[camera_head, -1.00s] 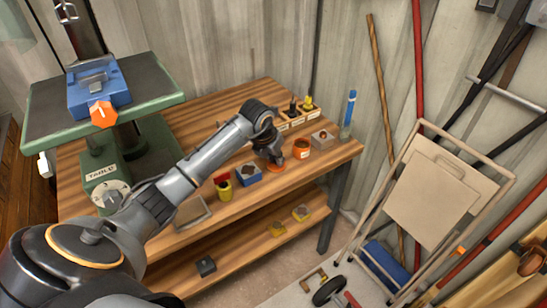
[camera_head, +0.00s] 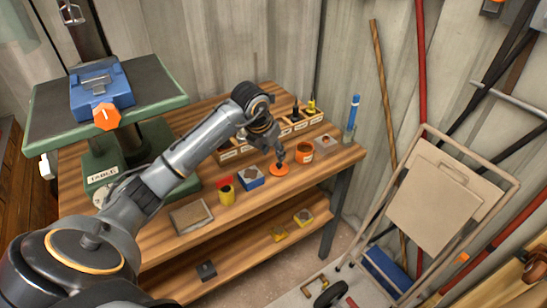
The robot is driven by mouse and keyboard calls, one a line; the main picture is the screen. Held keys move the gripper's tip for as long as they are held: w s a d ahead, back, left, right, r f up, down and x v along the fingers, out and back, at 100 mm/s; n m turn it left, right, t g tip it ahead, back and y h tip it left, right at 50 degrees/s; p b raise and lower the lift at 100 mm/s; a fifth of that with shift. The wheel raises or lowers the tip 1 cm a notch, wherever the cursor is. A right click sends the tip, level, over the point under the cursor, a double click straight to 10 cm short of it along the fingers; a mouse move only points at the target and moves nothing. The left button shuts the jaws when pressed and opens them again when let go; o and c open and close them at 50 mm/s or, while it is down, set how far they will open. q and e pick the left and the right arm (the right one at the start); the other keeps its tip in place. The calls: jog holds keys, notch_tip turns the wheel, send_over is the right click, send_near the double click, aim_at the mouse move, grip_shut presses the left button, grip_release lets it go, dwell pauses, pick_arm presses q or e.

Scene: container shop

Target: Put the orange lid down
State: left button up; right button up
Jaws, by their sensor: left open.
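The orange lid (camera_head: 286,170) lies flat on the wooden workbench (camera_head: 300,180), near its front edge. My left gripper (camera_head: 280,162) is open just above and behind the lid, with its fingertips pointing down. Whether a fingertip still touches the lid is too small to tell. An orange container (camera_head: 304,152) stands on the bench just right of the gripper. My right gripper is out of view.
A blue box (camera_head: 250,178) and a yellow-and-red container (camera_head: 225,190) stand left of the lid. A small box (camera_head: 326,145) and a blue bottle (camera_head: 351,116) stand at the right end. A compartmented rack (camera_head: 300,124) is behind. Bare wood lies in front.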

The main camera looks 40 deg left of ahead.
pick_arm(q)
jog(key=shift+s+r, duration=0.15)
jog(key=shift+r, duration=0.2)
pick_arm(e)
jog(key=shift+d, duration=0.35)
